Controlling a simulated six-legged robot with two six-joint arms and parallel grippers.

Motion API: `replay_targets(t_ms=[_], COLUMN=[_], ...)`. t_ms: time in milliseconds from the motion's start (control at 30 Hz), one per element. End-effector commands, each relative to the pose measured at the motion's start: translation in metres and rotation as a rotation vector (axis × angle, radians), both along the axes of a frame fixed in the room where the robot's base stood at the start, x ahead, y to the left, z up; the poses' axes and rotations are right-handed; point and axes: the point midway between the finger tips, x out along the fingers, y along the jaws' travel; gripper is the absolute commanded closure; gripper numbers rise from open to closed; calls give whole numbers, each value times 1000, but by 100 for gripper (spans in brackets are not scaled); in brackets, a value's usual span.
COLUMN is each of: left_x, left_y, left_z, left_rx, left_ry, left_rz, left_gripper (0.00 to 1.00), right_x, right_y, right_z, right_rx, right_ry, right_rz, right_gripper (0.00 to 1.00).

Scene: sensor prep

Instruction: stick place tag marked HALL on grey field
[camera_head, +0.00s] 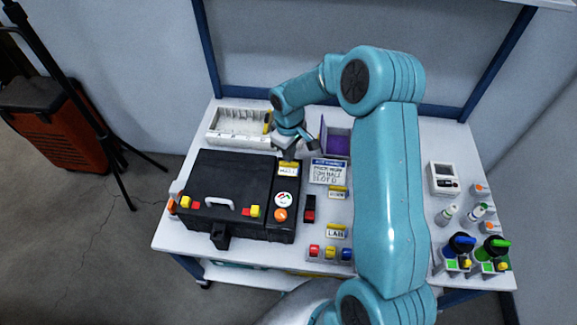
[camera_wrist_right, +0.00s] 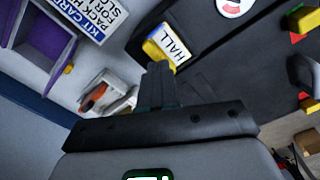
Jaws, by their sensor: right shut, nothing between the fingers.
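The place tag marked HALL (camera_head: 288,170) is white with a yellow edge. It lies on the dark grey strip along the right side of the black case's lid (camera_head: 232,176). I cannot tell whether the fingertips touch the tag. My left gripper is not in view.
A LAB tag (camera_head: 336,232) and another tag (camera_head: 337,192) lie on the white table. A white tray (camera_head: 238,125) is behind the case. Bottles and knobs crowd the right end.

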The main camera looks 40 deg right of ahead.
Motion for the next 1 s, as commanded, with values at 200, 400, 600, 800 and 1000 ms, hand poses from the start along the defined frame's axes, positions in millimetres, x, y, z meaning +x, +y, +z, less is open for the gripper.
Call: replay_targets(t_ms=[200, 400, 600, 800, 1000], left_x=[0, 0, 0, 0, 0], left_y=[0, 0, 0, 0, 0], left_z=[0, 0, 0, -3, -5], left_rx=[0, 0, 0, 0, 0], left_ry=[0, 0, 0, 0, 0], left_rz=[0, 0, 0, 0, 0], left_gripper=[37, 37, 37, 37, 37], right_x=[0, 0, 0, 0, 0], right_y=[0, 0, 0, 0, 0], right_z=[0, 0, 0, -3, -6], right_rx=[0, 0, 0, 0, 0], right_ry=[0, 0, 0, 0, 0], right_rz=[0, 0, 0, 0, 0], right_gripper=[100, 100, 100, 100, 100])
